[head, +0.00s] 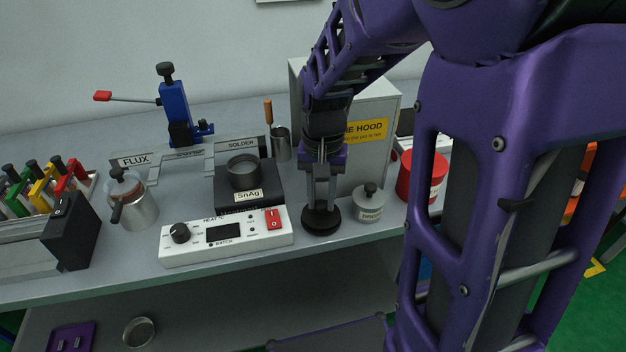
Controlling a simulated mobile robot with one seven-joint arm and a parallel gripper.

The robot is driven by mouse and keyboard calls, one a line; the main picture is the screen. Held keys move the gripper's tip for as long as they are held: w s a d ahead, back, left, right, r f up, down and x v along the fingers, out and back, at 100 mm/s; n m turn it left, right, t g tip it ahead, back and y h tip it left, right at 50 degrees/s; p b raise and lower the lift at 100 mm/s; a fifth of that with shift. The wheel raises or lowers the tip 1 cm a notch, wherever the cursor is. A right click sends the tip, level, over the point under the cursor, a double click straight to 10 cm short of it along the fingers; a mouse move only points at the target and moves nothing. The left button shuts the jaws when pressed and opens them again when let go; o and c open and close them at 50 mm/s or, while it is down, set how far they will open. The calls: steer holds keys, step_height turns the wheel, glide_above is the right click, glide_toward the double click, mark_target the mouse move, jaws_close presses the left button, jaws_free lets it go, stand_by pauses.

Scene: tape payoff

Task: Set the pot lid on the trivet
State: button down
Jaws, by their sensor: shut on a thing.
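My gripper (321,196) points straight down near the front of the bench, right of the white control box. It is shut on the pot lid (320,222), a dark round disc seen just below the fingers. The lid looks level and low over the bench top; I cannot tell whether it touches what is under it. No trivet can be made out apart from the lid; it may be hidden beneath it. The solder pot (243,171) stands uncovered on its black base marked SnAg, left of my gripper.
A grey jar with a black knob (369,205) stands close right of the lid, with a red tin (421,177) beyond. The white control box (226,238) is close left. A grey hood (371,130) stands behind. The bench's front edge is near.

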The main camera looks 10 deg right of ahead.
steer(key=shift+f, duration=0.3)
stand_by(0.4)
steer(key=c, duration=0.5)
jaws_free()
steer(key=shift+c, duration=0.2)
steer(key=shift+o, duration=0.2)
steer(key=o, duration=0.5)
steer(key=shift+r+p, duration=2.8)
steer(key=shift+r, duration=0.7)
